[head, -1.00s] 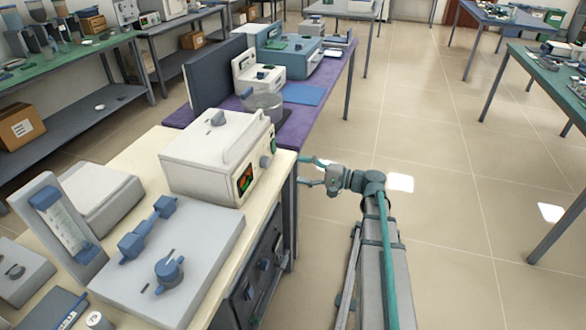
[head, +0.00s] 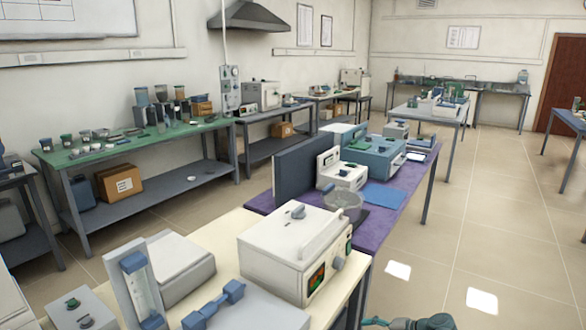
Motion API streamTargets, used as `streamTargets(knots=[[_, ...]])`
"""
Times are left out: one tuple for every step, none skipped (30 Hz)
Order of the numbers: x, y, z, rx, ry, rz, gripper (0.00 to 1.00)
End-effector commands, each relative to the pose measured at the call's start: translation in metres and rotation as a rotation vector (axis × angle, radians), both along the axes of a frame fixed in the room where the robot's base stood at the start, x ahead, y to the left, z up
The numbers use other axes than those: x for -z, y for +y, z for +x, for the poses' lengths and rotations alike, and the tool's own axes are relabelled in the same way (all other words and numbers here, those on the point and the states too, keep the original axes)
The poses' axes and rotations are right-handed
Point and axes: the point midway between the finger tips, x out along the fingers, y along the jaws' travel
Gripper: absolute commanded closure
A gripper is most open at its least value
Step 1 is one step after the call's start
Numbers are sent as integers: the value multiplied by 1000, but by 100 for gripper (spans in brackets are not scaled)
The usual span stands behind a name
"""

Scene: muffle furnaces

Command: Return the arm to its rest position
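Only the top of my gripper (head: 376,321) and wrist shows, at the bottom edge of the head view. One teal finger points left, toward the front right of the cream bench (head: 235,222). The rest of my gripper and arm is below the picture, so its opening is hidden. No held object is visible. The white muffle furnace (head: 282,262), with a lit display on its front, stands on the cream bench. My gripper appears to the right of and below it in the picture; I cannot tell the exact gap.
A purple-topped bench (head: 402,222) with instruments stands behind the furnace. A green-topped bench (head: 108,155) with jars is along the left wall. Tiled floor (head: 490,235) is open on the right.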

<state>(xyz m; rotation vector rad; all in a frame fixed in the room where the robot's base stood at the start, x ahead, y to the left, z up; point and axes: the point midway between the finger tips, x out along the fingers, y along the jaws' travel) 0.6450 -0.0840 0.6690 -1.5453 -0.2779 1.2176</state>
Motion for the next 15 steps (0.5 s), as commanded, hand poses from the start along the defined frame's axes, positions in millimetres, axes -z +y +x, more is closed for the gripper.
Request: streamTargets(knots=[[28, 11, -22, -32, 63, -62, 32], [45, 16, -34, -52, 98, -101, 32], [66, 21, -51, -81, 145, -154, 32], [81, 26, -64, -106, 179, -192, 32], [96, 30, -78, -131, 213, -229, 32], [115, 34, -96, -166, 254, -277, 32], [127, 38, -110, -193, 283, -313, 32], [139, 40, -124, -221, 312, -348, 32], [153, 44, -143, -261, 350, -392, 32], [163, 47, -158, -291, 376, -424, 32], [172, 49, -172, -322, 401, -455, 32], [183, 51, -192, -363, 433, -496, 32], [190, 53, -206, -395, 456, -526, 32], [197, 55, -221, -428, 478, -553, 32], [205, 56, -240, -472, 506, -589, 32]])
